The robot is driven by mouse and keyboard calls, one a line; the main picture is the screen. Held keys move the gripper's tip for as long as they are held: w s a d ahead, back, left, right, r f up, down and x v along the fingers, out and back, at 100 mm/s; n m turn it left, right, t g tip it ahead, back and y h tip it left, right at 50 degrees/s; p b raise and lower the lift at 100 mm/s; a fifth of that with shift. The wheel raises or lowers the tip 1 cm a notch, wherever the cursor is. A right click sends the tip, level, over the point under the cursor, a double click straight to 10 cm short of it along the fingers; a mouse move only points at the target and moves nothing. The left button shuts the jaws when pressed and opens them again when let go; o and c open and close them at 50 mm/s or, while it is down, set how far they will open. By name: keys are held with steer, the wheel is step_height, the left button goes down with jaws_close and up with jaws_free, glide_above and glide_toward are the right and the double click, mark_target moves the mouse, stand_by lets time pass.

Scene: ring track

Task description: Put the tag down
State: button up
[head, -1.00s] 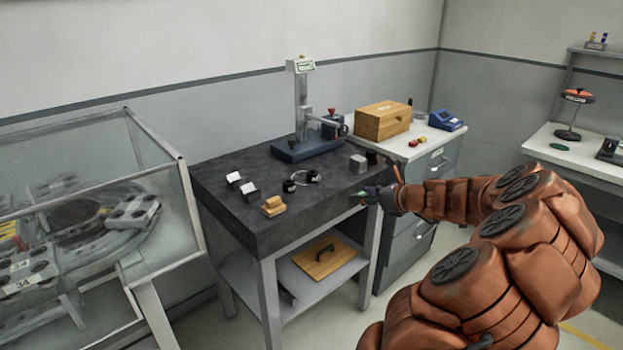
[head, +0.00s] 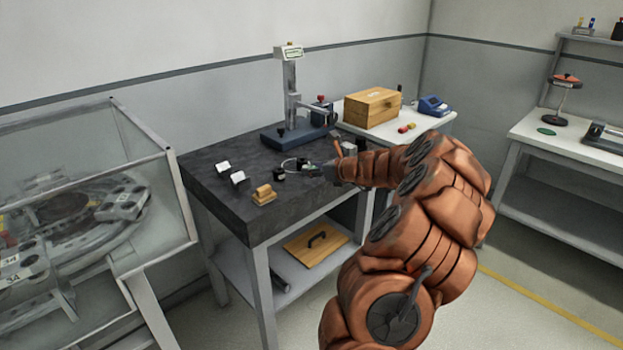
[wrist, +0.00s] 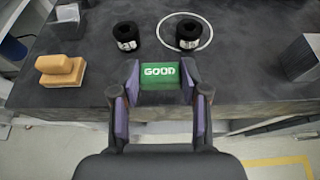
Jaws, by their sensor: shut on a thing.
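The tag is green with white letters reading GOOD (wrist: 160,76). In the wrist view my gripper (wrist: 160,84) is shut on it, one finger at each end. The tag is over the front part of the dark stone table (wrist: 85,97); I cannot tell whether it touches the top. Just beyond it is a black ring-shaped part (wrist: 126,34), and another black part (wrist: 188,33) stands inside a white circle (wrist: 208,36). In the head view my gripper (head: 318,169) is over the table's right part, and the tag is too small there to make out clearly.
Wooden blocks (head: 263,194) sit at the table's front left, with small white-faced stands (head: 223,167) behind. A metal block (wrist: 300,57) is to the right. A measuring stand (head: 290,105) rises at the back. A glass-walled case (head: 80,160) stands left.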

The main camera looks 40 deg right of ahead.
mark_target(312, 185)
steer(key=shift+w, duration=0.25)
steer(key=shift+w+f, duration=0.15)
steer(key=shift+f, duration=0.7)
steer(key=shift+w+f, duration=0.1)
steer(key=shift+f, duration=0.75)
steer(key=shift+a+f, duration=0.1)
steer(key=shift+f, duration=0.05)
steer(key=o, duration=0.9)
steer(key=shift+o, duration=0.2)
